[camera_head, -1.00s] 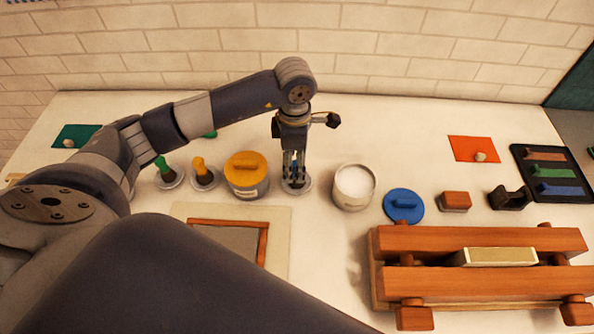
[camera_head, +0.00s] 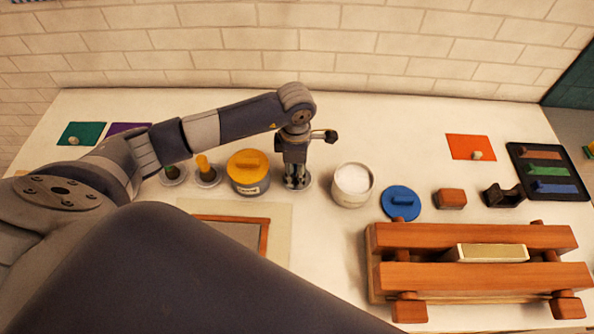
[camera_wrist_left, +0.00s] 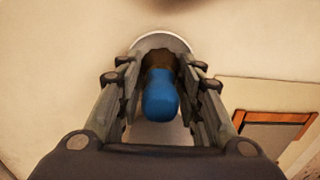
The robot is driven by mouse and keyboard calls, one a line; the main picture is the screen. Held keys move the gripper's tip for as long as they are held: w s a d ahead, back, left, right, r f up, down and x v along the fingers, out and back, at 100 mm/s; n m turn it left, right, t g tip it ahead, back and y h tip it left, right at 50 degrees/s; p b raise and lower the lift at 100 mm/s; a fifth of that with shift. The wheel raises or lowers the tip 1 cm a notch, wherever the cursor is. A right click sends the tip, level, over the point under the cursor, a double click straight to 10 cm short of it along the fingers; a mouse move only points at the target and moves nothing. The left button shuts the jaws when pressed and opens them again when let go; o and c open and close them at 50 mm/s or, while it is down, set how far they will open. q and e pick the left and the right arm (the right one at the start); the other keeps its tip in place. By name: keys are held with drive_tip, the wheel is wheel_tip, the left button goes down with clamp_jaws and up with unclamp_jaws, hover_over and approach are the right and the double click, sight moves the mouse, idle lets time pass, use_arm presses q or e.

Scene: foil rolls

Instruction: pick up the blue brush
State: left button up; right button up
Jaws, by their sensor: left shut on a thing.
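The blue brush (camera_wrist_left: 160,95) stands between my left gripper's fingers in the left wrist view. Its rounded blue handle end faces the camera, with a brown part beyond it. My left gripper (camera_head: 297,178) is shut on the brush, just above the table right of the yellow-lidded can. The gripper hides the brush in the head view. A round pale holder (camera_wrist_left: 148,42) shows behind the brush in the wrist view. I cannot tell whether the brush still touches it. My right gripper is not in view.
The yellow-lidded can (camera_head: 248,175) is close on the left, the open white can (camera_head: 352,186) close on the right. An orange-handled brush (camera_head: 205,172) stands farther left. The blue lid (camera_head: 400,203) and wooden press (camera_head: 480,262) lie right. The table behind the gripper is clear.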

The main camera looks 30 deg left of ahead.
use_arm(q)
drive_tip(key=shift+r, duration=0.15)
drive_tip(key=shift+r+b, duration=0.55)
drive_tip(key=shift+b, duration=0.05)
wheel_tip(320, 180, up, 2)
drive_tip(key=shift+b, duration=0.7)
drive_tip(key=s+d+b, duration=0.1)
drive_tip(key=s+d, duration=0.1)
drive_tip(key=d, duration=0.2)
drive_tip(key=s+d+r+b, duration=0.1)
drive_tip(key=s+d+b, duration=0.1)
drive_tip(key=d, duration=0.2)
drive_tip(key=s+d+b, duration=0.2)
drive_tip(key=s+d, duration=0.1)
drive_tip(key=d, duration=0.2)
drive_tip(key=shift+r, duration=0.15)
drive_tip(key=shift+s+d+r, duration=0.15)
drive_tip(key=shift+s+d, duration=0.2)
drive_tip(key=shift+d, duration=0.2)
